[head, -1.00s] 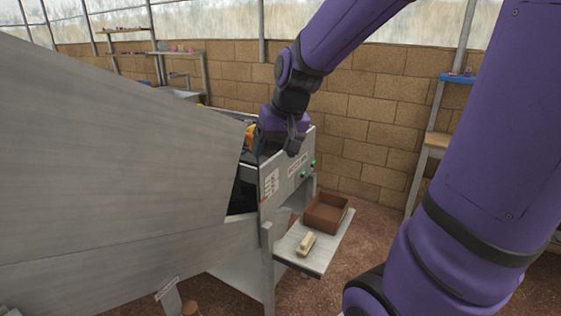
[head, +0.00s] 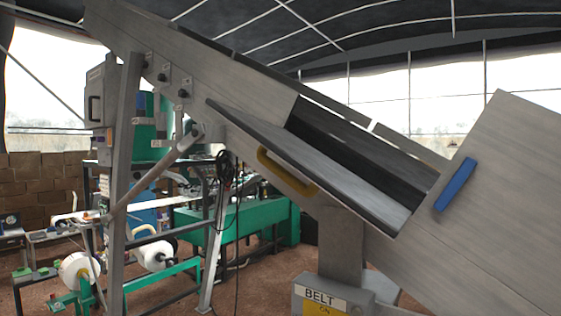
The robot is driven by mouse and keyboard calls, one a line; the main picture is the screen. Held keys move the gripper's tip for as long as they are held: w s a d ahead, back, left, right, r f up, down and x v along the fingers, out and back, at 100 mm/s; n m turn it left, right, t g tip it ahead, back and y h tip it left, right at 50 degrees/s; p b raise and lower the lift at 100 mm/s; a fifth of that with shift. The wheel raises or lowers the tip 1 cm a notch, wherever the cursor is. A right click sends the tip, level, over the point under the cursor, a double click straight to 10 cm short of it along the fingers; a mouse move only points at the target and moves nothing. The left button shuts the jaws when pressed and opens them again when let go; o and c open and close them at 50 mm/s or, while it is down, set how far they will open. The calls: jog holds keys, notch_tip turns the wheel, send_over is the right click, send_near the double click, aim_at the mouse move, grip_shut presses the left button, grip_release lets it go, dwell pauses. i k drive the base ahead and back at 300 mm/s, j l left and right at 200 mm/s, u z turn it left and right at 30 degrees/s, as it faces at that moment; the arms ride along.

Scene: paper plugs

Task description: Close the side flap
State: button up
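The side flap (head: 325,165) is a long grey metal panel on the near side of a sloping grey chute (head: 190,50). It leans outward and down from the chute's side, and above it a gap shows the dark inside (head: 360,150). A yellow handle (head: 285,175) sits on the flap's outer underside, near its lower edge. My gripper and arm are not in this view.
A blue handle (head: 455,185) is on the grey panel at right. A box marked BELT (head: 320,298) stands below the chute. A grey post (head: 122,150) and brace stand at left. Green machinery (head: 235,220) and white rolls (head: 80,275) are behind. A dark cable hangs near the flap.

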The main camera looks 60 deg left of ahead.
aim_at(380, 209)
jog(key=k+j+u, duration=0.15)
jog(key=u, duration=0.95)
jog(key=i+j, duration=0.2)
jog(key=j, duration=0.25)
jog(key=i+j+u, duration=0.1)
jog(key=i+j, duration=0.15)
jog(key=j, duration=0.15)
jog(key=i+j, duration=0.25)
jog(key=j, duration=0.2)
